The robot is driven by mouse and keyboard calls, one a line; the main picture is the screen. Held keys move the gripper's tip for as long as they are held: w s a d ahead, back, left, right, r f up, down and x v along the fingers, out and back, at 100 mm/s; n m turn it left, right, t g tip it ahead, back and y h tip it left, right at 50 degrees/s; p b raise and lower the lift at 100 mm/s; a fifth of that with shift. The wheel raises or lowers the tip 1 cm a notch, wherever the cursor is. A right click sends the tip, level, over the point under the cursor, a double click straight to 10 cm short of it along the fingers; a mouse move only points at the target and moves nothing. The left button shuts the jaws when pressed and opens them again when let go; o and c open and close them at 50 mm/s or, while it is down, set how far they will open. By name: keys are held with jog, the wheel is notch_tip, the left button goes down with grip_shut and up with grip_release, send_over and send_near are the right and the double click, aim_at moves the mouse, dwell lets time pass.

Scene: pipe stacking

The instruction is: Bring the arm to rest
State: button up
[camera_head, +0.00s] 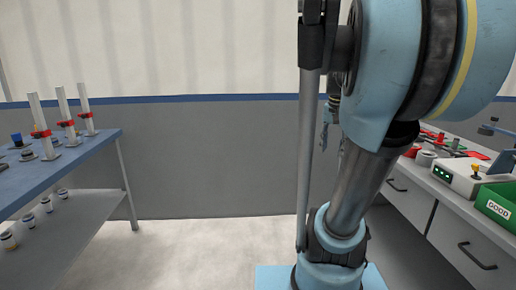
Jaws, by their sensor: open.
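My arm stands upright at the right of the middle in the head view, its large blue joint at the top right. My gripper (331,146) hangs pointing down behind my arm, partly hidden by the arm links. Its fingers are apart, and I see nothing between them. It is in front of the grey wall, away from both work surfaces.
A blue table (60,163) at left carries several upright pale pipes with red clamps (41,132); small cups (46,204) stand on its lower shelf. At right, a drawer bench (412,172) holds a control box (460,173) and a green bin (497,203). The middle floor is clear.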

jog(key=s+a+f+n, duration=0.3)
jog(key=s+f, duration=0.3)
jog(key=f, duration=0.3)
jog(key=s+a+f+n, duration=0.3)
jog(key=s+a+f, duration=0.1)
jog(key=s+f, duration=0.3)
notch_tip(320, 180, down, 2)
jog(key=shift+s+f, duration=0.1)
jog(key=shift+s, duration=0.1)
jog(key=shift+a, duration=0.1)
jog(key=shift+c, duration=1)
